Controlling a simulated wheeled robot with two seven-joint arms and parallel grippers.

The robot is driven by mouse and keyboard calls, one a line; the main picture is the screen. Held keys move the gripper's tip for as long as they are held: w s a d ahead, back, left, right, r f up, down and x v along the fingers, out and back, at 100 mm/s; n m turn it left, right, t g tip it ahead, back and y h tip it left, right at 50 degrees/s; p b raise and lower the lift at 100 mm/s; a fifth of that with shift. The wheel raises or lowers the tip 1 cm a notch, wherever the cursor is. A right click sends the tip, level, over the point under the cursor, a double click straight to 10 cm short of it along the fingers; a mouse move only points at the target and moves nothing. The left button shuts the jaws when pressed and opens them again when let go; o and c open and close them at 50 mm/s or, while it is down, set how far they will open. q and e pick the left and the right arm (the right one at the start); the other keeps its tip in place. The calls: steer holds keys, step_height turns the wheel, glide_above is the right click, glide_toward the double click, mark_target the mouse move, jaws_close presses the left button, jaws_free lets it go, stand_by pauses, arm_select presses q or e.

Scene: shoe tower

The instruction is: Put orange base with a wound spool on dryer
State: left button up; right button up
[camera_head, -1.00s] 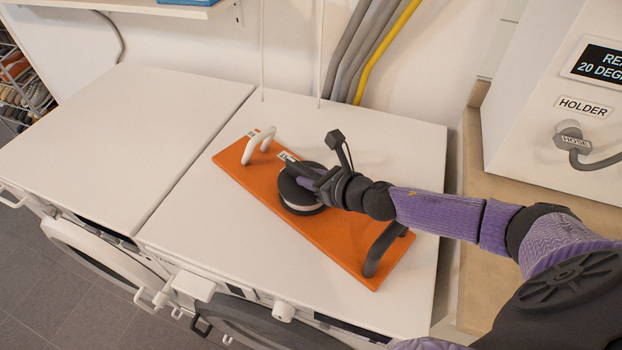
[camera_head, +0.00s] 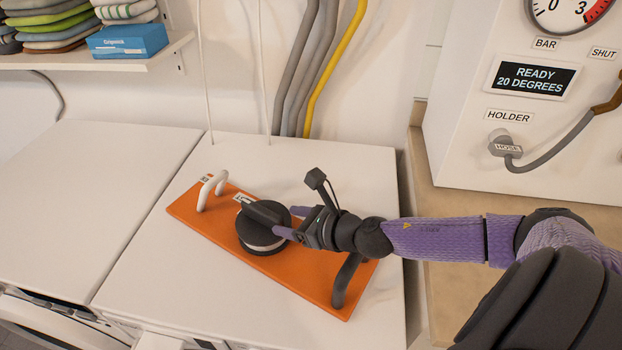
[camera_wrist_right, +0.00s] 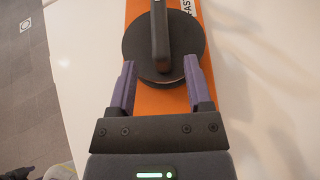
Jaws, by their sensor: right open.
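The orange base (camera_head: 214,225) lies flat on the white top of the right-hand machine (camera_head: 346,165). A dark round spool (camera_head: 262,230) with a bar-shaped grip and a pale band sits on its middle. The base has a white handle (camera_head: 211,190) at its far left end and a dark handle (camera_head: 347,281) at its near right end. My right gripper (camera_head: 285,222) is open beside the spool, its fingers pointing at it. In the right wrist view the purple fingers (camera_wrist_right: 158,85) stand apart at the spool's near edge, with the grip (camera_wrist_right: 160,38) ahead of them.
A second white machine (camera_head: 110,165) stands to the left. A beige counter (camera_head: 480,225) with a control box (camera_head: 465,155) and hose is at the right. A shelf (camera_head: 100,52) with folded cloths and a blue box is above. Pipes run up the wall behind.

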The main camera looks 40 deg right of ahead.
steer(key=shift+p+v, duration=0.3)
steer(key=shift+v, duration=2.6)
steer(key=shift+r, duration=0.1)
